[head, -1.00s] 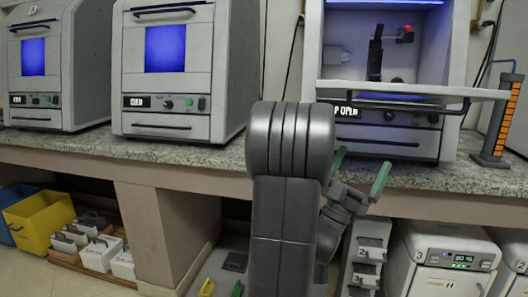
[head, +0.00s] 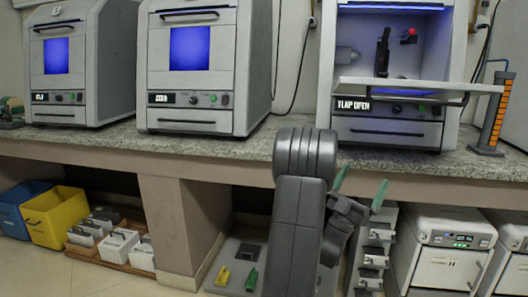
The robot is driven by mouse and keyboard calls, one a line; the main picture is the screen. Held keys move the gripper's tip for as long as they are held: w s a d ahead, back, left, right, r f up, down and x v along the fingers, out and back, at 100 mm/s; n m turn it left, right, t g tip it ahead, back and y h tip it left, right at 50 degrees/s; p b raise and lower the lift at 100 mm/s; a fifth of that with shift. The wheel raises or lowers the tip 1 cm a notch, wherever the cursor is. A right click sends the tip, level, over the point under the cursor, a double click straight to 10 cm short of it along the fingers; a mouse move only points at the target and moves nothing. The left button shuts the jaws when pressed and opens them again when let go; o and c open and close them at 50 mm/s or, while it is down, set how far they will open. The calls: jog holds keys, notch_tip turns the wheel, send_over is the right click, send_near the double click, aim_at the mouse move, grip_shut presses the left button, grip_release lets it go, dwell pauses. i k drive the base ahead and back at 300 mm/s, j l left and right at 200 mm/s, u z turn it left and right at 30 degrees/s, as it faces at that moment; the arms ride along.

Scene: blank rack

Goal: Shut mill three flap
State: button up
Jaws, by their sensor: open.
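The mill at the right (head: 340,50) has its flap (head: 425,86) lowered, sticking out level toward me, with a dark handle bar along its front edge. Its lit display (head: 361,105) reads "FLAP OPEN". The lit chamber above the flap shows a dark fixture (head: 382,55) and a red knob. My gripper (head: 360,187) is open and empty, with two green fingertips apart. In the picture it is below the flap, in front of the counter edge and touching nothing that I can see.
Two other mills, one in the middle (head: 190,60) and one at the left (head: 78,60), have shut fronts with blue windows. An orange-striped column (head: 493,115) stands close right of the open flap. Below the granite counter (head: 230,148) are bins, trays and white units (head: 440,250).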

aim_at(346, 85)
jog(key=u, duration=0.45)
jog(key=l+u, duration=0.1)
jog(key=u, duration=0.3)
jog(key=l+u, duration=0.1)
jog(key=u, duration=0.75)
jog(key=l+u, duration=0.1)
jog(key=u, duration=0.8)
jog(key=k+u, duration=0.1)
jog(key=u, duration=0.3)
jog(key=k+l+z, duration=0.15)
jog(key=k+l, duration=0.2)
